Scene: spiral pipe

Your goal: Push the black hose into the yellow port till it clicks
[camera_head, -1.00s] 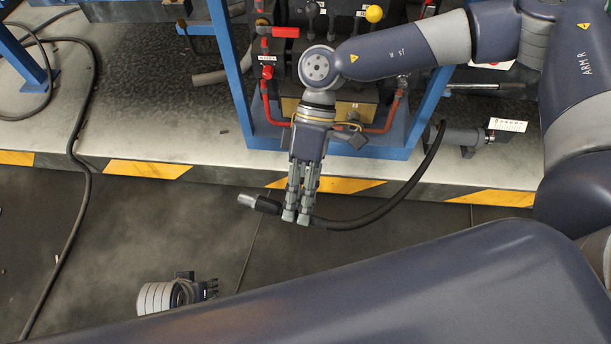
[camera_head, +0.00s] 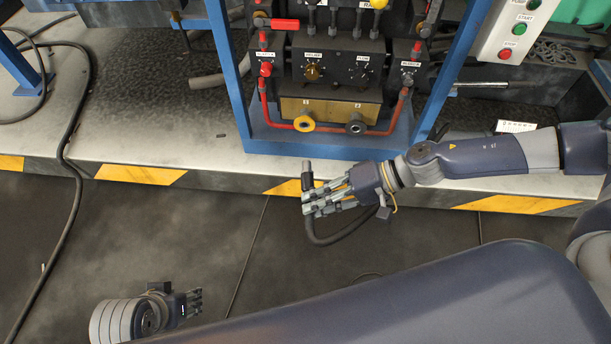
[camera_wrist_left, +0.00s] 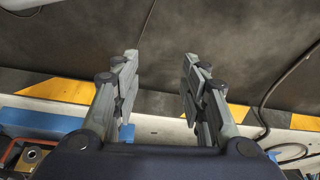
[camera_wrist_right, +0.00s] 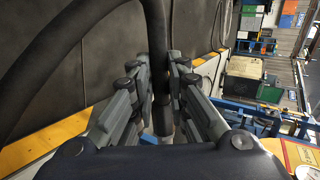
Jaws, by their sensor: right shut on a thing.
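The yellow port (camera_head: 304,123) is a yellow ring low on the machine's front, with a dark-grey port (camera_head: 355,126) to its right. My right gripper (camera_head: 310,205) is shut on the black hose (camera_head: 325,238) just in front of and below the yellow port, apart from it. The hose's metal tip (camera_head: 307,168) points up toward the machine, and its body loops below the gripper. In the right wrist view the hose (camera_wrist_right: 158,60) runs between the fingers. My left gripper (camera_head: 195,303) is low at the left; in the left wrist view its fingers (camera_wrist_left: 158,85) are apart and empty.
A blue frame (camera_head: 330,145) surrounds the machine, with red pipes (camera_head: 266,105) beside the ports. The platform edge has yellow and black stripes (camera_head: 140,174). A cable (camera_head: 72,190) lies on the floor at left. A button box (camera_head: 515,30) is at upper right.

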